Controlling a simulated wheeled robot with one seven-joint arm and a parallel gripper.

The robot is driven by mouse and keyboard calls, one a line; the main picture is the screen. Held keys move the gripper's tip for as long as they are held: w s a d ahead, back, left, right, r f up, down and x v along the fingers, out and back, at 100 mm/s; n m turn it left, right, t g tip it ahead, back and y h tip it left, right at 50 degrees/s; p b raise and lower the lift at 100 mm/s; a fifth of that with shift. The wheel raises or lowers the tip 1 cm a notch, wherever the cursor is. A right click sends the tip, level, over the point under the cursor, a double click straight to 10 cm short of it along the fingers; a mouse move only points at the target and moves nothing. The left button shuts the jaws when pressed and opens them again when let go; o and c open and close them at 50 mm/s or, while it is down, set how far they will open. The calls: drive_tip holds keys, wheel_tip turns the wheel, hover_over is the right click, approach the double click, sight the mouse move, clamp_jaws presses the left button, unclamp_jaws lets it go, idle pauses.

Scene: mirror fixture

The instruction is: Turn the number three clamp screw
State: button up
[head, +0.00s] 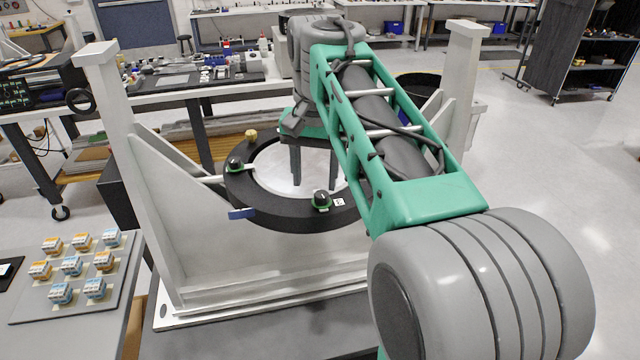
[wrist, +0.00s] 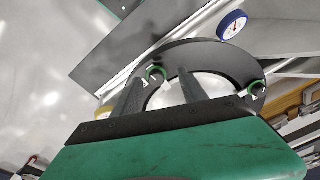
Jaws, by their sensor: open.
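The fixture's black ring (head: 262,214) holds a round mirror (head: 270,170). One clamp screw with a black knob and green collar (head: 321,200) sits at the ring's front beside a small white label. Another green-collared screw (head: 235,164) sits at its left. Which one is number three is unreadable. My gripper (head: 314,180) is open and empty, its two dark fingers pointing down over the ring. In the wrist view one green-collared screw (wrist: 157,71) appears between the fingers (wrist: 162,78), and another (wrist: 256,87) to their right. Whether the fingers are level with the screw I cannot tell.
A brass knob (head: 251,135) sits on the ring's back left. A blue-rimmed dial gauge (wrist: 232,25) stands outside the ring. Tall pale posts (head: 115,120) flank the fixture. A tray of terminal blocks (head: 110,290) lies at front left. My arm hides the ring's right side.

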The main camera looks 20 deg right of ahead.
sight(322, 194)
drive_tip(key=shift+w+d+r+m+g, duration=0.2)
drive_tip(key=shift+w+d+r+m, duration=0.2)
drive_tip(key=shift+d+r, duration=0.15)
drive_tip(key=shift+w+d+r+m+g, duration=0.2)
drive_tip(key=shift+w+d+r+m, duration=0.2)
drive_tip(key=shift+r, duration=0.25)
drive_tip(key=shift+d, duration=0.15)
wheel_tip(322, 194, down, 8)
drive_tip(key=b, duration=0.3)
drive_tip(key=shift+r, duration=0.2)
drive_tip(key=shift+s+r, duration=0.1)
clamp_jaws()
